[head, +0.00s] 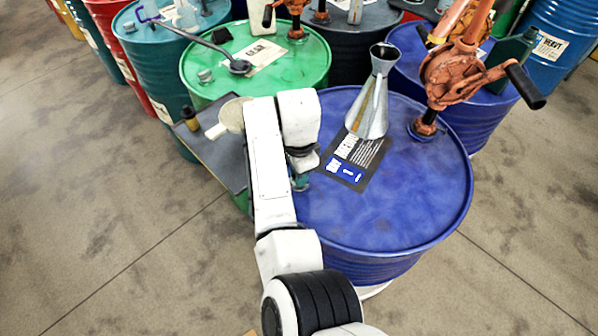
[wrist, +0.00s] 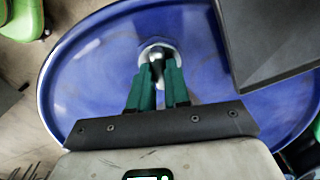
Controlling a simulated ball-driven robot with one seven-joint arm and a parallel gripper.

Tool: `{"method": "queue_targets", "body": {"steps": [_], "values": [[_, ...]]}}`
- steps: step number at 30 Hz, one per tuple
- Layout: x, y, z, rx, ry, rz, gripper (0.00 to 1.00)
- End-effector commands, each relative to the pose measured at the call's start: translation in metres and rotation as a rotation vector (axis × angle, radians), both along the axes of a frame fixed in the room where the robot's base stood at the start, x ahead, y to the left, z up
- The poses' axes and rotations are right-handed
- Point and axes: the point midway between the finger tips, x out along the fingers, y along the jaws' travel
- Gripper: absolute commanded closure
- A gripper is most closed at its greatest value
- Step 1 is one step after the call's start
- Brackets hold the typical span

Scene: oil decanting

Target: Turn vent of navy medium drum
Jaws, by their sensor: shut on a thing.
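The navy drum (head: 420,215) stands in front of me in the head view, with its blue top facing up. Its vent, a small silvery fitting (wrist: 156,52) in a pale ring, shows in the wrist view. My gripper (wrist: 158,75) has its green fingers closed around the vent, over the blue lid. In the head view my gripper (head: 300,182) is at the left part of the drum top, mostly hidden by my white arm. The vent is hidden there.
A metal funnel (head: 369,105) stands on the drum top by a dark label card (head: 346,163). An orange hand pump (head: 452,78) rises at the back right. A dark grey shelf (head: 216,158) is left of the arm. A green drum (head: 313,62) stands behind.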

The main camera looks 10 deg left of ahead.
Motion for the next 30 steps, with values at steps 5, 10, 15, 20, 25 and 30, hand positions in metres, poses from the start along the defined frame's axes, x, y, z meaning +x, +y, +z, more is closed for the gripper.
{"method": "queue_targets", "body": {"steps": [5,10,15,20,25,30], "values": [[0.000,0.000,0.000,0.000,0.000,-0.001,0.70],[0.000,0.000,0.000,0.000,0.000,0.000,0.57],[0.000,0.000,0.000,0.001,-0.001,0.000,0.57],[0.001,0.000,0.009,0.002,-0.003,-0.001,0.57],[0.001,0.001,0.037,0.002,-0.006,0.000,0.57],[0.001,0.001,0.070,0.003,-0.004,0.000,0.57]]}}
